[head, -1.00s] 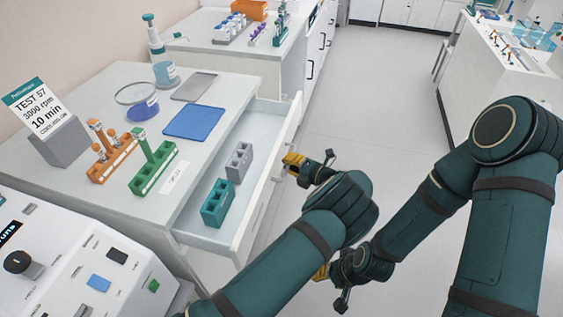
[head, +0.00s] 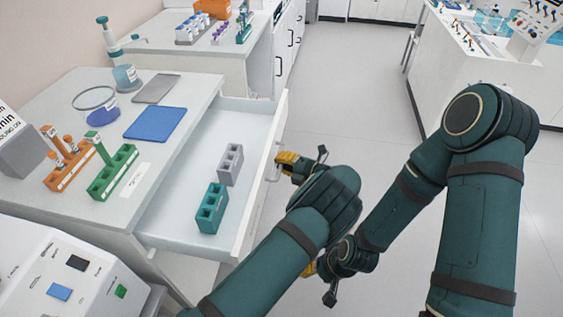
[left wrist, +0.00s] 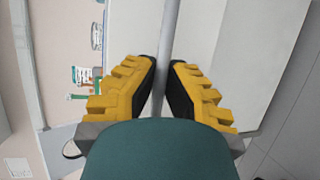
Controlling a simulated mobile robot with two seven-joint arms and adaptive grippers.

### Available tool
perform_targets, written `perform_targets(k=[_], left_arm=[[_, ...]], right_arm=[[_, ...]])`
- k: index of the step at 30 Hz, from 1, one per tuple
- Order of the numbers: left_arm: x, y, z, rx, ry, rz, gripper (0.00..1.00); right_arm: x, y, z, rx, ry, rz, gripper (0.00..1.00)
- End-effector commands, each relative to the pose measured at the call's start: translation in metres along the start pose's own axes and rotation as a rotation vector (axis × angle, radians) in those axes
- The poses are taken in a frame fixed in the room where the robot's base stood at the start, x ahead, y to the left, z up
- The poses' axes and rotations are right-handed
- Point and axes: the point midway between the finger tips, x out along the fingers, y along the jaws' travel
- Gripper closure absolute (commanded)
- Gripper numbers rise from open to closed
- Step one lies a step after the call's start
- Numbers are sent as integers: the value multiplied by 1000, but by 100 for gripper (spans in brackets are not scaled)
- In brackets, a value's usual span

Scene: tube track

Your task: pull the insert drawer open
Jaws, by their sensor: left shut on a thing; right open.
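The insert drawer (head: 191,190) stands well out from the white bench in the head view. Inside it lie a teal insert (head: 212,208) and a grey insert (head: 230,164), both with square holes. My left gripper (head: 279,163) is at the drawer's front, shut on its handle. In the left wrist view the yellow fingers (left wrist: 163,80) close around the pale handle bar (left wrist: 169,38). My right gripper (head: 309,268) is lower and further right, partly hidden by my left arm, open and apart from the drawer.
On the bench top are an orange rack (head: 68,167), a green rack (head: 112,172), a blue mat (head: 155,124) and a grey mat (head: 158,88). A white machine (head: 70,270) stands at the lower left. The floor (head: 345,90) beyond the drawer is clear.

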Motion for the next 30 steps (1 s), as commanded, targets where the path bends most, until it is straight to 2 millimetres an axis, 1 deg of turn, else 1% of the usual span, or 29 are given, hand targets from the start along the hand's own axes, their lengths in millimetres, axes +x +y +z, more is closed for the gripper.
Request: perform_targets(k=[3, 4, 5, 6, 7, 15, 19, 23, 25, 26, 27, 28, 29, 30], left_arm=[[0, 1, 1, -2, -3, 0, 100], [0, 1, 1, -2, -3, 0, 86], [0, 1, 1, -2, -3, 0, 76], [0, 1, 1, -2, -3, 0, 62], [0, 1, 1, -1, -2, 0, 59], [0, 1, 0, -1, -1, 0, 59], [-1, 8, 1, -3, -1, 0, 59], [-5, 27, 3, -4, -1, 0, 59], [-7, 42, 4, -6, -1, 2, 59], [-8, 48, 5, -5, -1, 2, 56], [-10, 56, 6, -7, -2, 3, 48], [-11, 62, 6, -8, -2, 4, 43], [-12, 68, 7, -9, -2, 4, 43], [-13, 74, 7, -8, -1, 4, 59]], right_arm=[[0, 0, 0, 0, 0, 0, 53], [0, 0, 0, 0, 0, 0, 53], [0, 0, 0, 0, 0, 0, 53], [0, 0, 0, 0, 0, 0, 53], [0, 0, 0, 0, 0, 0, 53], [0, 0, 0, 0, 0, 0, 53], [0, 0, 0, 0, 0, 0, 53], [0, 0, 0, 0, 0, 0, 53], [0, 0, 0, 0, 0, 0, 53], [0, 0, 0, 0, 0, 0, 53], [0, 0, 0, 0, 0, 0, 53], [0, 0, 0, 0, 0, 0, 53], [0, 0, 0, 0, 0, 0, 53], [0, 0, 0, 0, 0, 0, 53]])
